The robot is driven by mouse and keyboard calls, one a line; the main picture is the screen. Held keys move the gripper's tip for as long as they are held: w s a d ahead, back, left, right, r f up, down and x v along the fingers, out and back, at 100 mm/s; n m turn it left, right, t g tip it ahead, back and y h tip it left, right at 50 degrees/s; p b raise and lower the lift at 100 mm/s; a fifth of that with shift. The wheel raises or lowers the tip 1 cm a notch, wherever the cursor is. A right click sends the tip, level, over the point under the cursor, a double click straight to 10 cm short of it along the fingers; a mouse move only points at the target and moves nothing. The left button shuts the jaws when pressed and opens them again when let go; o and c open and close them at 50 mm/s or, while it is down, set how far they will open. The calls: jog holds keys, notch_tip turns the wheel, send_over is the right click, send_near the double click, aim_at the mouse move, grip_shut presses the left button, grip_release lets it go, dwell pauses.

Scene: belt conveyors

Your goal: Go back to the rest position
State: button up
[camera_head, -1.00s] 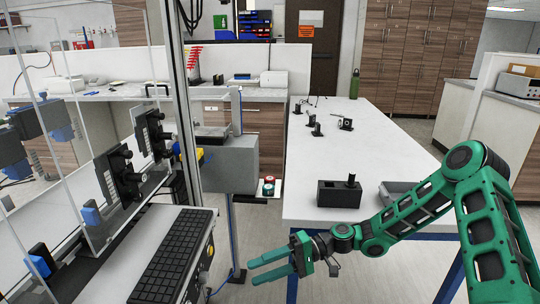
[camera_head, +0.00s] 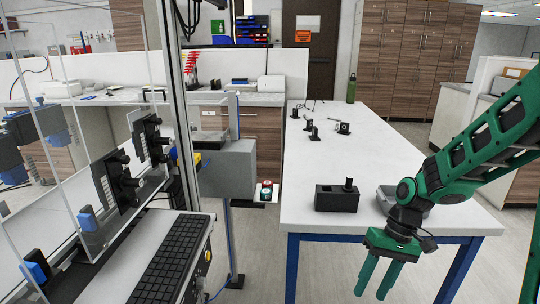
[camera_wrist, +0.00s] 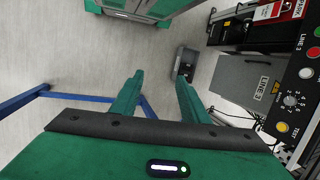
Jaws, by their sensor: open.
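My gripper (camera_head: 377,277) is green, with two fingers pointing down. It hangs in front of the white table's near edge at the lower right of the head view. In the wrist view my gripper (camera_wrist: 160,100) shows its fingers spread apart with only floor between them, so it is open and empty. My green arm comes in from the right edge of the head view.
The white table (camera_head: 330,232) has blue legs. A black block with a knob (camera_head: 337,198) and a grey tray (camera_head: 388,192), partly hidden by my arm, stand near its front. Small black parts (camera_head: 311,130) stand farther back. A keyboard (camera_head: 172,262) and conveyor panels are at left.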

jog(key=s+d+r+m+t+h, duration=0.1)
jog(key=s+d+r+m, duration=0.2)
jog(key=s+d+r, duration=0.3)
jog(key=s+d+r+m+t+h, duration=0.1)
jog(key=s+d+r+m+h, duration=0.1)
jog(key=s+d+r, duration=0.4)
jog(key=s+d+m, duration=0.1)
jog(key=s+d, duration=0.2)
jog(key=s, duration=0.3)
jog(key=shift+s+d+r+m+t, duration=0.15)
jog(key=shift+s+r+m+t, duration=0.15)
jog(key=shift+m, duration=0.1)
jog(key=shift+w, duration=0.1)
jog(key=shift+c, duration=1.2)
